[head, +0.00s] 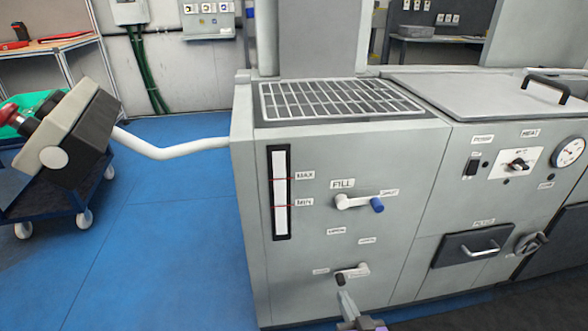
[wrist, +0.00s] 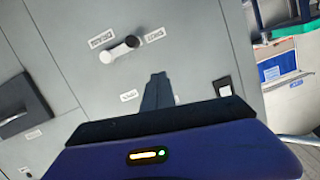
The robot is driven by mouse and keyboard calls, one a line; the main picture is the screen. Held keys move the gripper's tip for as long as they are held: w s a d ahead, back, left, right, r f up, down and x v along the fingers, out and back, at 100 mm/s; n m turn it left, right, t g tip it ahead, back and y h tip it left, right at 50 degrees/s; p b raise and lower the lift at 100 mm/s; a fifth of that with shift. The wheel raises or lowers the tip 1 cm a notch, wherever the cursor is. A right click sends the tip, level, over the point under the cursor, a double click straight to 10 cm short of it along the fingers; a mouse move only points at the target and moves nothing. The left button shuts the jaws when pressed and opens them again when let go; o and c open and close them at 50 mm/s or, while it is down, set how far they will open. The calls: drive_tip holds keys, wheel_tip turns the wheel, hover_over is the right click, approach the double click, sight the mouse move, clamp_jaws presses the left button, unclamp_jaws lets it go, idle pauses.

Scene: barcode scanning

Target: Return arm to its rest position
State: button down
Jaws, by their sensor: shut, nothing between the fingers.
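My gripper (head: 341,284) is at the bottom of the head view, in front of the grey machine's front panel (head: 215,235). Its narrow grey fingers point up toward the panel, just below the lower lever (head: 352,272). In the wrist view the fingers of my gripper (wrist: 157,78) are together, with nothing seen between them. The panel (wrist: 190,50) fills most of that view, and a black-and-white lever (wrist: 120,50) lies beyond the fingertips to the left. I cannot tell whether the fingers touch the panel. Most of my arm is out of view.
The machine has a FILL lever (head: 358,202), a drawer handle (head: 482,252), a knob (head: 530,242) and a gauge (head: 569,151). A white pipe (head: 175,152) leads left to an angled box with a red button (head: 60,140). Blue floor (head: 150,255) at left is clear.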

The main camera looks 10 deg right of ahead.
drive_tip(key=s+r+t, duration=0.2)
drive_tip(key=s+r, duration=0.1)
drive_tip(key=r, duration=0.3)
drive_tip(key=s+r+n+g, duration=0.1)
drive_tip(key=s+r, duration=0.2)
drive_tip(key=s, duration=0.9)
drive_tip(key=s+r, duration=0.3)
drive_tip(key=s, duration=0.8)
drive_tip(key=s+r+n+g, duration=0.1)
drive_tip(key=s+r, duration=0.2)
drive_tip(key=s, duration=0.9)
wheel_tip(320, 180, up, 25)
drive_tip(key=p, duration=2.5)
drive_tip(key=shift+d+g+h, duration=0.3)
drive_tip(key=shift+d, duration=0.05)
drive_tip(key=shift+f, duration=0.1)
